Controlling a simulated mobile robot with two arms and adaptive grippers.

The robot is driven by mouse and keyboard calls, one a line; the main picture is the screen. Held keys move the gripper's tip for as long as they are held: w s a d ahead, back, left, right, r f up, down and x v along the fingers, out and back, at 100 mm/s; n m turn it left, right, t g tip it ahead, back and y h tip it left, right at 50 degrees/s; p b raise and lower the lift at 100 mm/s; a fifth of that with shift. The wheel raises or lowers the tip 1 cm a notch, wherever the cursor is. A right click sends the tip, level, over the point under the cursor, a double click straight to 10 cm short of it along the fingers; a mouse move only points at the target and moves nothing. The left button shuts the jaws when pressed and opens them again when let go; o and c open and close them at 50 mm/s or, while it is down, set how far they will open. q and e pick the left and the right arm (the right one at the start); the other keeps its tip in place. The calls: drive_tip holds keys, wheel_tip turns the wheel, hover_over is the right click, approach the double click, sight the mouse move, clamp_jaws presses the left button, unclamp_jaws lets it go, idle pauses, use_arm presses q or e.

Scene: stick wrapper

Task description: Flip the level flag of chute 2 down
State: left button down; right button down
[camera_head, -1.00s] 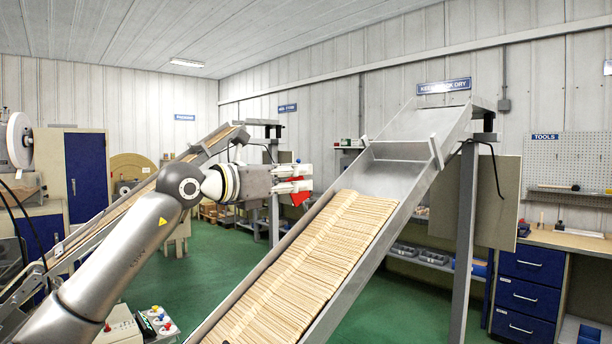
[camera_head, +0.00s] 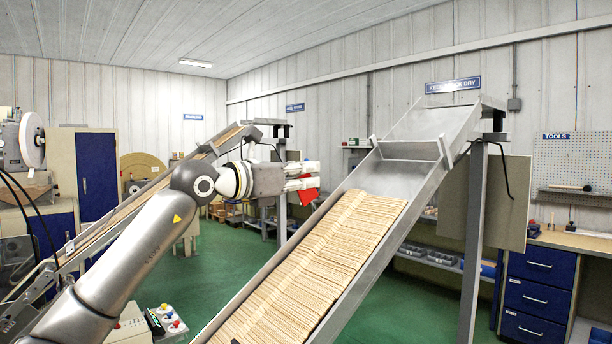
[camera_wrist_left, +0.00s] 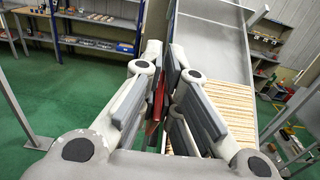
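A red flag (camera_head: 309,194) hangs at the left side of the near chute (camera_head: 345,289), which is filled with wooden sticks. No number shows on the chute. My left gripper (camera_head: 311,176) is at the flag, and its two fingers look apart, partly covering it. In the left wrist view the flag (camera_wrist_left: 157,101) shows as a narrow red strip between the fingers of my left gripper (camera_wrist_left: 174,62). I cannot tell whether a finger touches it. Its mounting is hidden behind the fingers. My right gripper is not in view.
A second chute (camera_head: 140,201) with sticks runs behind my left arm. A control box (camera_head: 166,320) with coloured knobs stands low in front. A blue-drawer workbench (camera_head: 540,280) is at right. Green floor between the chutes is open.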

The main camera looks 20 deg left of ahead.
use_arm(q)
drive_tip(key=shift+r+p, duration=0.2)
drive_tip(key=shift+p, duration=0.1)
drive_tip(key=w+d+g+y+p, duration=0.1)
drive_tip(key=p, duration=0.3)
drive_tip(key=w+d+g+y+p, duration=0.1)
drive_tip(key=w+g+p, duration=0.1)
drive_tip(key=p, duration=0.3)
drive_tip(key=w+d+g+y+p, duration=0.1)
drive_tip(key=w+p, duration=0.1)
drive_tip(key=p, duration=0.2)
drive_tip(key=shift+d+r+g+p, duration=0.1)
drive_tip(key=shift+r+g+p, duration=0.05)
drive_tip(key=shift+g+p, duration=0.25)
drive_tip(key=shift+s, duration=0.1)
